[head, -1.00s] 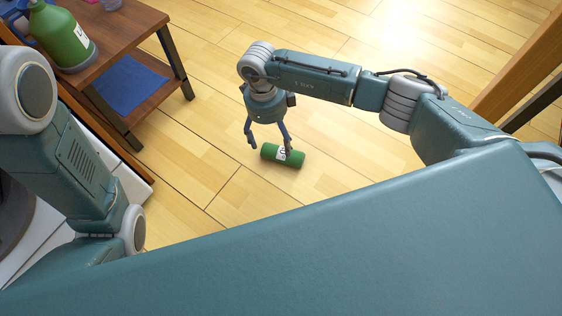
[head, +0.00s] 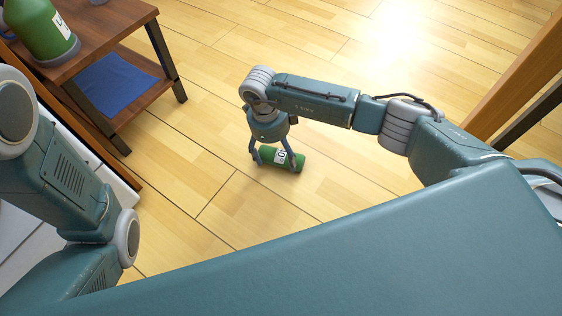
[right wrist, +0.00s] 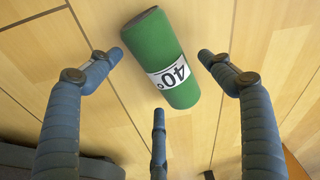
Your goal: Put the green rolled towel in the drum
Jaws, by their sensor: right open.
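The green rolled towel (head: 281,158) lies on its side on the wooden floor, with a white label around it. In the right wrist view the towel (right wrist: 158,48) shows the label "40°" and lies tilted between and beyond the spread fingers. My right gripper (head: 275,163) is open, pointing down just above the towel, with fingers on either side of it; it also shows in the right wrist view (right wrist: 160,58). Whether any finger touches the towel I cannot tell. My left arm shows at the left, but its gripper is out of view. No drum can be made out.
A brown wooden shelf table (head: 110,40) stands at the upper left. It bears a green bottle (head: 38,28), with a blue cloth (head: 112,82) on its lower shelf. A wooden post (head: 520,70) stands at the right. The floor around the towel is clear.

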